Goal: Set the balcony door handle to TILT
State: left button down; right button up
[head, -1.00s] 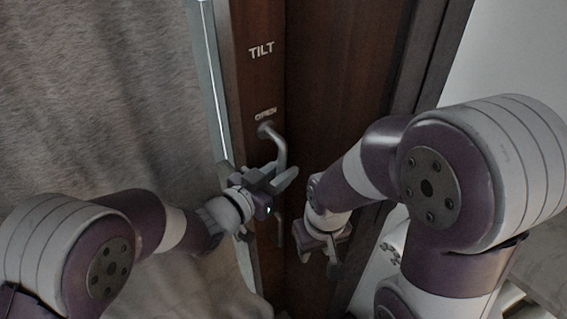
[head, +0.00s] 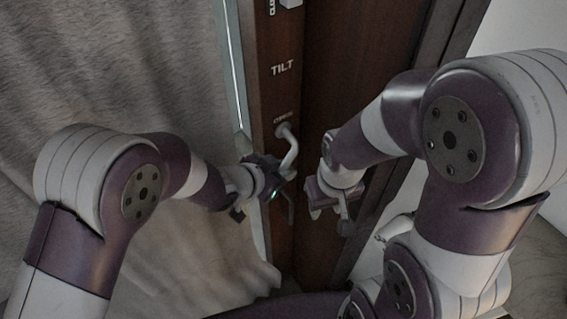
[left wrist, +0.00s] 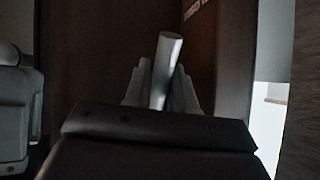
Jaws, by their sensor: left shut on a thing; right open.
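The balcony door handle (head: 292,149) is a pale grey lever on the brown door frame. It hangs downward from its pivot, just below the small upper label, which is hard to read now. The white TILT label (head: 282,68) stands higher on the frame. My left gripper (head: 284,172) is shut on the lower part of the handle and partly hides it. In the left wrist view the handle (left wrist: 169,48) sticks out between the two grey fingers. My right gripper (head: 330,215) is open and empty, right of the handle and lower.
A grey curtain (head: 120,70) fills the left side, close to my left arm. A pale metal edge (head: 233,70) runs down the door frame's left side. The brown door panel (head: 345,60) lies behind my right gripper. A pale wall (head: 520,25) is at the right.

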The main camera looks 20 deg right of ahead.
pick_arm(q)
jog(key=shift+r, duration=0.1)
jog(key=c, duration=1.1)
grip_release()
jog(key=v, duration=1.2)
jog(key=shift+a+p, duration=0.25)
jog(key=shift+p, duration=0.05)
jog(key=shift+s+r, duration=0.15)
